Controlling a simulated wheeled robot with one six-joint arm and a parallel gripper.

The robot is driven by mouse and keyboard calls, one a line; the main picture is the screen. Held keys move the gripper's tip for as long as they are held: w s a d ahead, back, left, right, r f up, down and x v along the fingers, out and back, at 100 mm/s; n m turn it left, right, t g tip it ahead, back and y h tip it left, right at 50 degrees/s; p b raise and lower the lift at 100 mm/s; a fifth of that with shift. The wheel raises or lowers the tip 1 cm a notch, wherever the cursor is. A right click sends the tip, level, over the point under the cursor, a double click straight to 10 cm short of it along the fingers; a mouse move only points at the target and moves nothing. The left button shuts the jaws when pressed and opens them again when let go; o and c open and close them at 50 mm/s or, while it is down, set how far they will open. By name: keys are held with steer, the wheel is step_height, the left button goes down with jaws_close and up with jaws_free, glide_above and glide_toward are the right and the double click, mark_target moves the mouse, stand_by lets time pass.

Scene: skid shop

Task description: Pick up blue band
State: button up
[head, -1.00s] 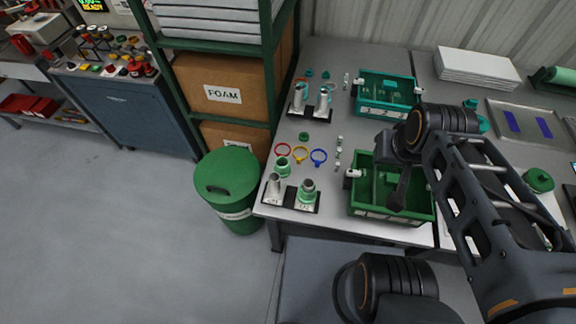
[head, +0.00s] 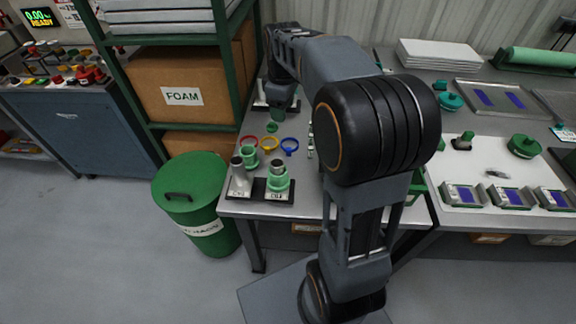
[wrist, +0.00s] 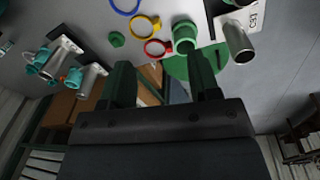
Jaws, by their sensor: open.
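The blue band (head: 289,145) is a ring with a small tab, lying flat on the bench beside a yellow band (head: 270,143) and a red band (head: 248,142). In the wrist view the blue band (wrist: 125,5) is cut by the top edge, with the yellow band (wrist: 147,27) and red band (wrist: 156,48) below it. My gripper (wrist: 161,82) is open with nothing between its dark green fingers. In the head view my gripper (head: 281,102) hangs over the bench behind the bands, apart from the blue band.
My arm hides most of the bins on the right. A green drum (head: 192,190) and shelf with a foam box (head: 181,96) are left of the bench.

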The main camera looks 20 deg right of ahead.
steer(key=w+d+f+n+b, duration=0.1)
steer(key=f, duration=0.4)
steer(key=w+d+f+n+b, duration=0.1)
steer(key=w+f+b, duration=0.1)
steer(key=f, duration=0.3)
steer(key=w+d+f+n+g+b, duration=0.1)
steer(key=f+b, duration=0.1)
steer(key=f, duration=0.3)
steer(key=shift+w+f, duration=0.1)
steer(key=shift+w, duration=0.3)
steer(key=shift+s+d+f+b, duration=0.1)
steer(key=shift+f+b, duration=0.5)
steer(key=shift+f, duration=1.05)
steer(key=shift+s+d+f+b, duration=0.1)
steer(key=shift+f+b, duration=0.5)
steer(key=shift+f, duration=1)
steer(key=c, duration=0.9)
